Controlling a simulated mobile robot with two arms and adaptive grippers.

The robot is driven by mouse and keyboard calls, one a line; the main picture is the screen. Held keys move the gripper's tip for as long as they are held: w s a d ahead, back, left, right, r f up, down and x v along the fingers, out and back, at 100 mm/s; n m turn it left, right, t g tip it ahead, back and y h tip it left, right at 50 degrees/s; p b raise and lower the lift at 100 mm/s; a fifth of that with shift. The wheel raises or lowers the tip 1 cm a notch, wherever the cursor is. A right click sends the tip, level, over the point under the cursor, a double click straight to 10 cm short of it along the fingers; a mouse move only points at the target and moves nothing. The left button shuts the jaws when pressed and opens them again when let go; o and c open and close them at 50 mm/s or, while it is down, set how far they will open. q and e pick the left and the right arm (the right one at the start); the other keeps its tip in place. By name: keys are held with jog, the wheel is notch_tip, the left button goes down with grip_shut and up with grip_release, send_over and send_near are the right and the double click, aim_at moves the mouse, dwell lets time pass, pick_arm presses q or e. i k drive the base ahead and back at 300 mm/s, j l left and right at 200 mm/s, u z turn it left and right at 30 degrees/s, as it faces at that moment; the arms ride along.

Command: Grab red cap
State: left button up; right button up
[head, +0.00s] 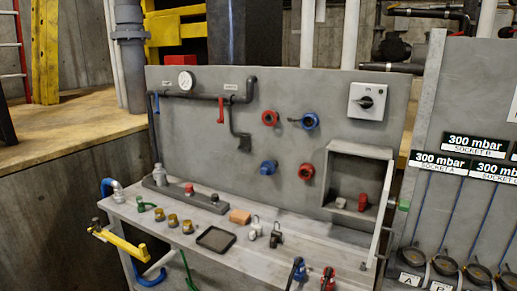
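Several red items show in the head view, and I cannot tell for sure which one is the red cap. A small red piece (189,188) sits on the grey rail at the back of the bench. Another red piece (362,202) stands in the open grey box on the right, beside a pale piece (341,203). Two round red fittings are on the back panel, one upper (270,118) and one lower (306,171). A red fitting (328,278) is at the bench's front edge. Neither of my grippers is in view.
The grey bench (225,262) holds a black tray (215,239), an orange block (239,216), brass pieces (172,220) and padlock-like items (276,234). A yellow bar (118,241) juts out at the left. The open box (360,151) projects from the panel.

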aim_at(363, 198)
jog(key=l+z, duration=0.45)
jog(key=l, duration=0.55)
jog(key=i+j, duration=0.2)
jog(key=i, duration=0.15)
jog(key=i+j, duration=0.15)
jog(key=i, duration=0.2)
